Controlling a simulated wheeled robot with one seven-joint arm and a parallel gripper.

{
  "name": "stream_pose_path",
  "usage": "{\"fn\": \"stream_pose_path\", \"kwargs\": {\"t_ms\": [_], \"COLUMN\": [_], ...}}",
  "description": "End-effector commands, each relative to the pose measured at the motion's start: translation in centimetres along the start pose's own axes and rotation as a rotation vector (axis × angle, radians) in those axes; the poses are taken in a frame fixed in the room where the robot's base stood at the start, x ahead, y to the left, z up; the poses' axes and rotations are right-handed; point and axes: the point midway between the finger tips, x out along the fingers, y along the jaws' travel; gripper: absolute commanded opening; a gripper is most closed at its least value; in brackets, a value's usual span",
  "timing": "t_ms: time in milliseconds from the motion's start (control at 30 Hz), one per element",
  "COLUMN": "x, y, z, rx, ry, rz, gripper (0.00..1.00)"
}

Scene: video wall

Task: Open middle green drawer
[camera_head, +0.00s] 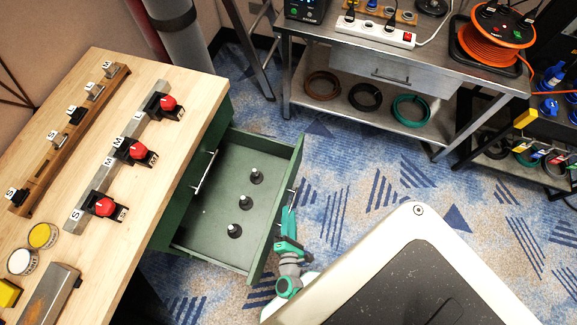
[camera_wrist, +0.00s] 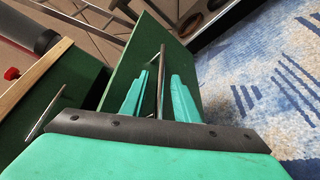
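A green drawer (camera_head: 216,200) is pulled far out of the green cabinet (camera_head: 213,119) under the wooden worktop. Three dark pegs (camera_head: 245,202) stand inside it. A closed drawer front with a metal handle (camera_head: 205,172) shows above it; anything below is hidden. My gripper (camera_head: 288,212) is at the outer face of the open drawer. In the wrist view, the drawer's handle (camera_wrist: 161,62) runs between the two teal fingers of my gripper (camera_wrist: 159,75), with a small gap visible on each side.
The wooden worktop (camera_head: 190,93) carries red-knobbed switches (camera_head: 138,151) and labelled blocks. A metal workbench (camera_head: 450,75) stands at the back, with coiled hoses on its lower shelf. Blue patterned carpet (camera_head: 350,165) is free between the drawer and the bench.

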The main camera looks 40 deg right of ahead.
Motion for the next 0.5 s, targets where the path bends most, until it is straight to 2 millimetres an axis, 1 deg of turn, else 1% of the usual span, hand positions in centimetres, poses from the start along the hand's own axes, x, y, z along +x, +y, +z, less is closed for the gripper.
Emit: {"fn": "stream_pose_path", "kwargs": {"t_ms": [33,300,400,500], "x": [-1.0,-6.0,-7.4,-8.3], "y": [-0.1,-0.1,-0.1,0.0], "z": [0.1,0.1,0.0,0.0], "rx": [-0.001,-0.001,-0.001,-0.001], "ry": [0.001,0.001,0.003,0.003], "rz": [-0.003,-0.002,-0.001,0.000], "gripper": [0.28,0.28,0.28,0.28]}}
